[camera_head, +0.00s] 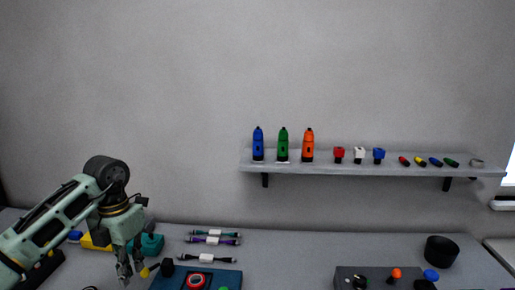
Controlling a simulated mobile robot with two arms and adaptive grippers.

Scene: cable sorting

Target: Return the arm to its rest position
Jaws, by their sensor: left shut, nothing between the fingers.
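My left arm comes in from the lower left. Its gripper (130,268) points down over the left part of the table, with the fingers close together and nothing held. It is just left of a blue board (225,276) and in front of a teal object (153,244). A small yellow piece shows beside the fingertips; I cannot tell whether it touches them. My right arm and gripper are not in view.
Several cables (213,240) lie behind the blue board. A dark grey box (345,275) with knobs and a black round container (441,250) stand at the right. A wall shelf (300,168) holds several small coloured items. The table centre (290,250) is clear.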

